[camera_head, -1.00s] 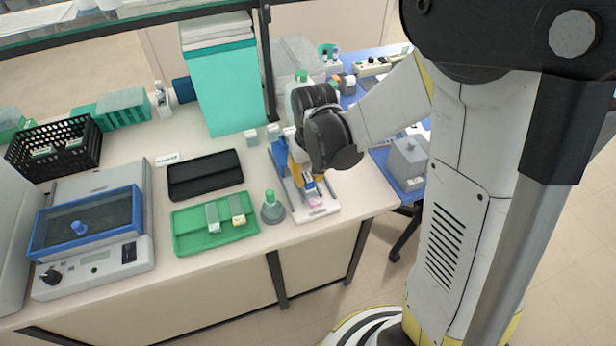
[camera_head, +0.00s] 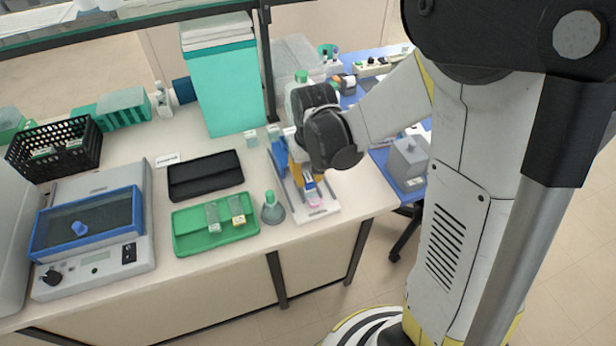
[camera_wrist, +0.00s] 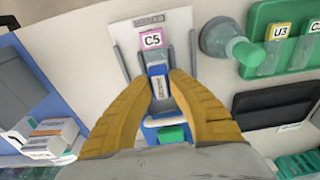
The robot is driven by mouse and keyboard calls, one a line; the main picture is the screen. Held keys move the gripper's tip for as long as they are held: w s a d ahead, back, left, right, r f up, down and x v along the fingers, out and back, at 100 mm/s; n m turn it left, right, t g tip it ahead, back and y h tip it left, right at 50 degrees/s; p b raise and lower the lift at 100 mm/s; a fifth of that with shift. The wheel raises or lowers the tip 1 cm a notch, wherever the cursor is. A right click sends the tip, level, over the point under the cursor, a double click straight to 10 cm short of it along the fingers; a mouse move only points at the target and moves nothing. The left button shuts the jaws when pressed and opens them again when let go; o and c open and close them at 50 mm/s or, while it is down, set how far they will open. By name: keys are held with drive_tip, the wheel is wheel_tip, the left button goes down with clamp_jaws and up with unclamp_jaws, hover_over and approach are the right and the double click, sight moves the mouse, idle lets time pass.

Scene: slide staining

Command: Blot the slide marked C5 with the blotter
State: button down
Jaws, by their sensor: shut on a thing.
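The slide marked C5 has a pink label (camera_wrist: 152,40) and lies on a pale rack with grey rails (camera_wrist: 122,62). In the head view, its pink end (camera_head: 315,203) shows at the front of the rack (camera_head: 325,212). My gripper (camera_wrist: 160,82), with yellow fingers, is shut on a small blue and white block (camera_wrist: 157,72), which seems to be the blotter. It sits over the slide just behind the label and hides the slide's middle. I cannot tell whether it touches the glass. In the head view, my gripper (camera_head: 298,172) is above the rack.
A grey bottle with a green cap (camera_head: 272,208) stands close left of the rack. Beyond it are a green tray (camera_head: 190,238) with two labelled slide holders and a black case (camera_head: 204,176). A blue-green holder (camera_wrist: 170,133) is behind the fingers. The bench edge is close in front.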

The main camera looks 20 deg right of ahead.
drive_tip(key=shift+r+p, duration=2.45)
drive_tip(key=shift+r, duration=1)
drive_tip(key=shift+f, duration=0.1)
